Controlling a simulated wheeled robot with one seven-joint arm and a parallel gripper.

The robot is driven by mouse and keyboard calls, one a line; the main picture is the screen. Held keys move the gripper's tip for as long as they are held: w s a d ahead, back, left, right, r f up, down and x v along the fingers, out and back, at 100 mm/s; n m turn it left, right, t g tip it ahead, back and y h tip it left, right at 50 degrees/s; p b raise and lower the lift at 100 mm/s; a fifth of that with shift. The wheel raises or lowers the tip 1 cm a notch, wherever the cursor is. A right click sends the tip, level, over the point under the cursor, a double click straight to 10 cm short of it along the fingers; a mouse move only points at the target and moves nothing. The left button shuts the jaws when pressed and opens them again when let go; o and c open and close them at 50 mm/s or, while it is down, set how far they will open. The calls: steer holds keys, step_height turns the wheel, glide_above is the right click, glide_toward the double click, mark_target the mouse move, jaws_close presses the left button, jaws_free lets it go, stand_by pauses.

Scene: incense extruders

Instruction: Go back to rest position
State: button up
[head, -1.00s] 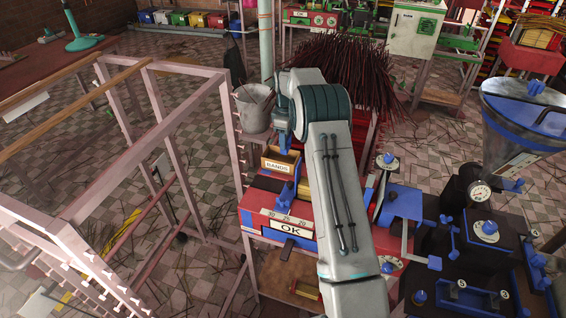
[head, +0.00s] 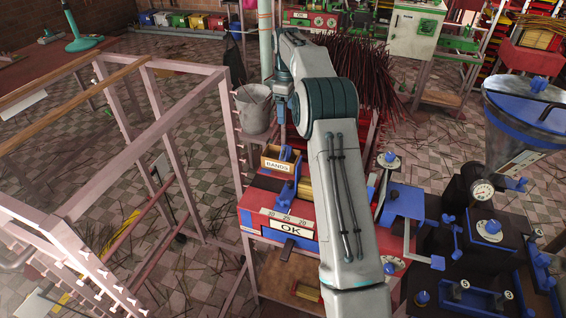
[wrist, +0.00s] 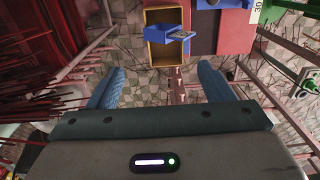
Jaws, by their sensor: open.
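My gripper (wrist: 162,88) is open and empty in the wrist view, with its two blue fingers spread wide apart. It hangs above the edge of the red bench, and floor tiles and a pinkish frame post show between the fingers. The wooden BANDS box (head: 274,162) sits on the red bench below the wrist, apart from the gripper. It also shows in the wrist view (wrist: 150,58), with a blue part over it.
A grey bucket (head: 253,108) hangs beside the arm's far end. A pile of dark incense sticks (head: 375,75) stands behind the arm. The extruder hopper (head: 525,120) is at right, a pink rack (head: 70,205) at left.

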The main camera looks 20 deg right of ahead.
steer(key=shift+r, duration=1.5)
steer(key=s+a+r+m+t, duration=0.1)
steer(key=s+a+r+m, duration=0.1)
steer(key=s+r, duration=0.35)
steer(key=s+a+r+m, duration=0.2)
steer(key=s, duration=0.6)
steer(key=s+a+r+m+t, duration=0.1)
steer(key=s+r+m, duration=0.15)
steer(key=s, duration=0.45)
steer(key=s+a+f+m+t, duration=0.1)
steer(key=s+f+m, duration=0.1)
steer(key=s, duration=0.9)
steer(key=s+a+f+m, duration=0.1)
steer(key=s+f, duration=0.4)
steer(key=s, duration=0.6)
steer(key=shift+s+f+m+t, duration=0.25)
steer(key=shift+m+t, duration=0.15)
steer(key=shift+m, duration=0.45)
